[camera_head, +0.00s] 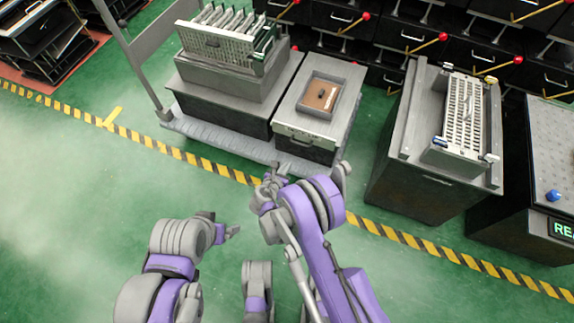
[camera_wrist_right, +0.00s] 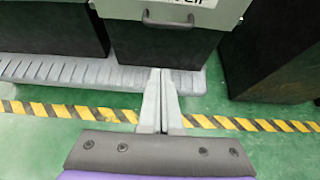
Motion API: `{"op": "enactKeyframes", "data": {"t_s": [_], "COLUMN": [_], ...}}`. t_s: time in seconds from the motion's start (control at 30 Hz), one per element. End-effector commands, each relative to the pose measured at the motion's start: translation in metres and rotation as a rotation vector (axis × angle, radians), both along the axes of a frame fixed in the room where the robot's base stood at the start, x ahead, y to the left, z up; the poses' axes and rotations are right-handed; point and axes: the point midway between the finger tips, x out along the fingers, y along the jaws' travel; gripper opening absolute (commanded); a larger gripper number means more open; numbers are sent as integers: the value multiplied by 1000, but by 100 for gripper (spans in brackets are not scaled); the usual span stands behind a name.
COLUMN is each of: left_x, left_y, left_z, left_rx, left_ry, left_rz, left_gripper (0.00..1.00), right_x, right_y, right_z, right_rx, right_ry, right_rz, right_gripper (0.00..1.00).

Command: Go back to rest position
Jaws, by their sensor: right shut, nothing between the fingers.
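My right gripper (camera_head: 268,182) is in front of the low platform, over the floor near the yellow-black stripe. In the right wrist view its two fingers (camera_wrist_right: 160,90) lie together, shut with nothing between them. My left gripper (camera_head: 230,231) is small and partly hidden by its own wrist, lower and to the left of the right one. It is over the green floor and appears apart from any object. Its fingers are too unclear to tell open or shut.
A grey cabinet (camera_head: 395,130) stands to the right. A striped line (camera_head: 400,236) crosses the floor.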

Motion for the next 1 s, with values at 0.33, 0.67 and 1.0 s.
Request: {"op": "enactKeyframes", "data": {"t_s": [0.33,0.67,1.0], "left_x": [0,0,0], "left_y": [0,0,0], "left_z": [0,0,0], "left_rx": [0,0,0], "left_ry": [0,0,0], "left_rz": [0,0,0], "left_gripper": [89,89,89], "right_x": [0,7,-36], "right_y": [0,-40,-132], "right_z": [0,52,160], "right_rx": [0,229,780], "right_ry": [0,8,-14], "right_rz": [0,-195,-732], "right_gripper": [0,0,0]}}
